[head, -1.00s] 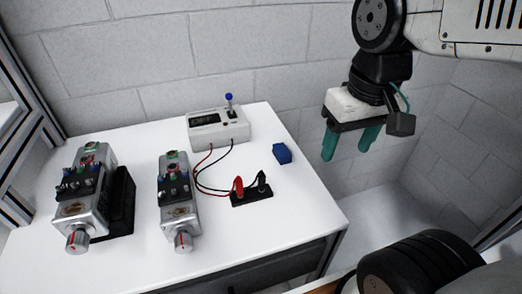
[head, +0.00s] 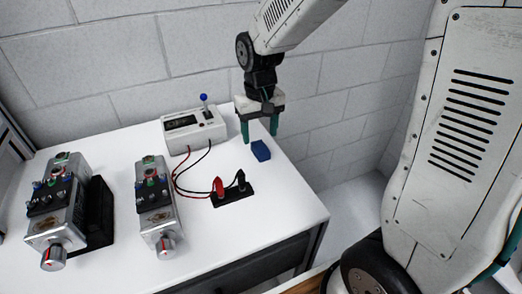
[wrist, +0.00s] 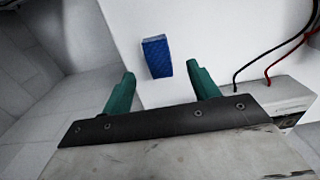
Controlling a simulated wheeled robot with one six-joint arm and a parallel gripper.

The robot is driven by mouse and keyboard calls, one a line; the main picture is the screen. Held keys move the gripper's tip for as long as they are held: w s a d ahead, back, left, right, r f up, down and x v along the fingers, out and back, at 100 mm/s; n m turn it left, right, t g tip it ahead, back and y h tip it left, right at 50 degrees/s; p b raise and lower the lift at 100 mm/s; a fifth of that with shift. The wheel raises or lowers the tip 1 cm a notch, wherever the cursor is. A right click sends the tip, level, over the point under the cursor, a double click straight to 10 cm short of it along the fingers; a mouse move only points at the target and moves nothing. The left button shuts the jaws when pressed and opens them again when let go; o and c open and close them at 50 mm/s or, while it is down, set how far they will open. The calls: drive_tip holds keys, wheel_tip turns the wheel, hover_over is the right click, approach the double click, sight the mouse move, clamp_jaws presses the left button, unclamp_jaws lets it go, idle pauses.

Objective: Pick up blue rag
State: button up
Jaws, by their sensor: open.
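The blue rag (head: 261,150) is a small folded block on the white table, near its right edge. It also shows in the wrist view (wrist: 157,57), ahead of the fingertips and roughly between their lines. My gripper (head: 259,136) has green fingers and hangs over the table just behind the rag in the head view. In the wrist view my gripper (wrist: 162,80) is open, with nothing between its fingers. I cannot tell its exact height above the table.
A white meter box (head: 194,130) with a blue-knobbed lever stands left of my gripper. Red and black wires run from it to a black terminal block (head: 233,196). Two metal servo units (head: 156,210) (head: 62,215) stand further left. A block wall is behind.

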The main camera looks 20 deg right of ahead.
sight(261, 147)
wheel_tip(261, 147, down, 5)
drive_tip(key=shift+d+f, duration=0.1)
drive_tip(key=c, duration=1.1)
drive_tip(key=shift+o, duration=0.2)
wheel_tip(261, 147, up, 10)
drive_tip(key=shift+o, duration=0.3)
